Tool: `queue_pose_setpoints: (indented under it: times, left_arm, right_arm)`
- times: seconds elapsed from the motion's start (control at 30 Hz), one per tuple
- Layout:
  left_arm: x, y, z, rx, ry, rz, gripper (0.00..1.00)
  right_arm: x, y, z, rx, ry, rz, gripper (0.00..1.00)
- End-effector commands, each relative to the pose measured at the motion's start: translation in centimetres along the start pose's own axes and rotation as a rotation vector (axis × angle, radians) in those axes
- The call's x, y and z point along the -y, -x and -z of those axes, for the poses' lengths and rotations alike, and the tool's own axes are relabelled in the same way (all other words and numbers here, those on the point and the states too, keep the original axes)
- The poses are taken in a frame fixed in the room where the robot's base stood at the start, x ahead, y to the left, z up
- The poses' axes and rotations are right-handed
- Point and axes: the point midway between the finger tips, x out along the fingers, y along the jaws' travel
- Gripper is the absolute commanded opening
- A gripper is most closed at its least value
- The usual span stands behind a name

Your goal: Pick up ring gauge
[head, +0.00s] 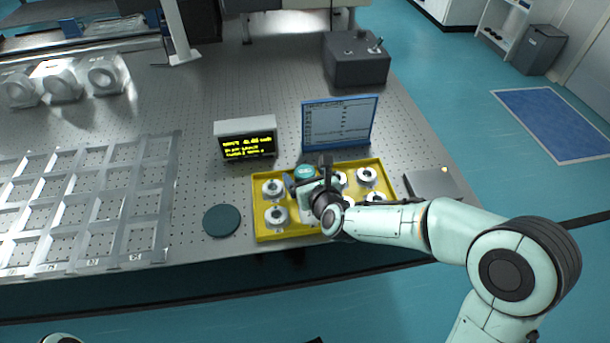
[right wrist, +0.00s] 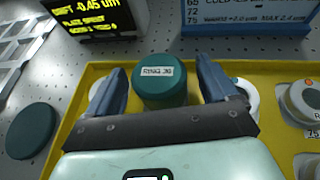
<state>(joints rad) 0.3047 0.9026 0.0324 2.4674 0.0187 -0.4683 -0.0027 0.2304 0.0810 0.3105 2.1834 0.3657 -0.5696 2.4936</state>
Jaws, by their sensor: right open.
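The ring gauge appears to be the teal cylinder (head: 305,172) in the yellow tray (head: 265,236). In the right wrist view this teal cylinder (right wrist: 160,88) stands upright with a small white label that seems to start with "RING". My right gripper (head: 305,182) is over the tray. Its two blue fingers are open, one on each side of the cylinder, with visible gaps. The wrist view also shows this gripper (right wrist: 161,78). The cylinder's lower part is hidden by the gripper body. My left gripper is not in view.
Several silver-white ring pieces (head: 276,215) sit in the tray around the cylinder. A teal disc (head: 222,220) lies left of the tray. A yellow-text display (head: 246,139) and a blue-framed panel (head: 339,124) stand behind it. A metal frame (head: 82,209) lies at left.

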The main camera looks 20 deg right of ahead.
Motion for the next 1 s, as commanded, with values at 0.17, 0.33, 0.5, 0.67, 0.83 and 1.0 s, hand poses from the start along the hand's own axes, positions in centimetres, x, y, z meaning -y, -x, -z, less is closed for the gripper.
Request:
queue_pose_setpoints:
  times: [0.17,0.33,0.5,0.67,0.83,1.0]
  left_arm:
    - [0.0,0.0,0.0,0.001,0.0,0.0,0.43]
    - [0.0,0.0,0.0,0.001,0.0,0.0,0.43]
    - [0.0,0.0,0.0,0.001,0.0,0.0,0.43]
    - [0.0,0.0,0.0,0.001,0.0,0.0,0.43]
    - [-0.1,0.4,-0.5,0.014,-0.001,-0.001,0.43]
    - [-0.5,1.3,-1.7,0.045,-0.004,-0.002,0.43]
  right_arm:
    - [0.0,0.0,0.0,0.001,0.0,0.0,0.86]
    - [0.0,0.0,0.0,0.0,0.0,0.0,0.37]
    - [0.0,0.0,-0.1,0.002,0.001,0.0,0.16]
    - [0.0,0.1,-0.2,0.003,0.001,0.0,0.16]
    - [0.0,0.5,-1.2,0.004,0.001,0.001,0.16]
    - [0.0,1.6,-4.0,0.008,0.0,0.001,0.16]
